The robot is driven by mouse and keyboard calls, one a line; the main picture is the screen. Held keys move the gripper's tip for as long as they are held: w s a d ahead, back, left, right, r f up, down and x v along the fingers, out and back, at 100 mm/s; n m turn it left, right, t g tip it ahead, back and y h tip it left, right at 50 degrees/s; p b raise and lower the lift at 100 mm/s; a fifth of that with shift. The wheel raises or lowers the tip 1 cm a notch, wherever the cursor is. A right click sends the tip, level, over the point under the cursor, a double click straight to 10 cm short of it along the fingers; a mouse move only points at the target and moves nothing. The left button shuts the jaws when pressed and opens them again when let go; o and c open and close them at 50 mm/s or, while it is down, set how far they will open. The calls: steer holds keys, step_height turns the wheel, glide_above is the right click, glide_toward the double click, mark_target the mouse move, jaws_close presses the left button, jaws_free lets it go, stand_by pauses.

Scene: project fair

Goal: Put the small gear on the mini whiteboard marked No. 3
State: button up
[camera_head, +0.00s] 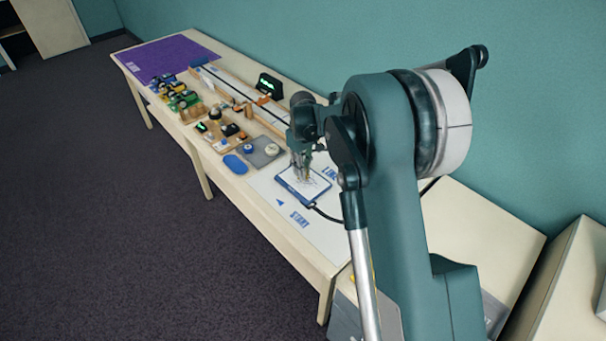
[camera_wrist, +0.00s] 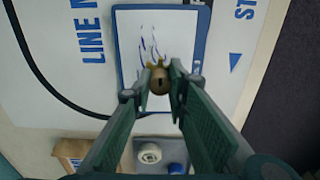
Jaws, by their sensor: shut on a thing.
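My gripper (camera_wrist: 160,84) is shut on the small gear (camera_wrist: 159,81), a brass-coloured round piece with a dark hole, held between the fingertips. In the head view my gripper (camera_head: 303,175) is directly over a mini whiteboard (camera_head: 316,193) with a blue frame. The same whiteboard (camera_wrist: 129,40) fills the upper middle of the wrist view, with blue scribbles on its white surface. No number on it is legible. I cannot tell whether the gear touches the board. In the head view the gear is too small to make out.
The whiteboard lies on a white sheet (camera_head: 277,200) with blue lettering. A black cable (camera_wrist: 43,80) curves beside it. A grey plate (camera_head: 258,151) with round pieces, a blue oval piece (camera_head: 235,164) and small model cars (camera_head: 182,99) lie farther along the table.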

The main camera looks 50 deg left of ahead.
steer(key=shift+f, duration=1.2)
steer(key=shift+f, duration=0.15)
steer(key=o, duration=0.7)
step_height(320, 180, up, 12)
steer(key=shift+r+p, duration=0.15)
steer(key=shift+p, duration=0.5)
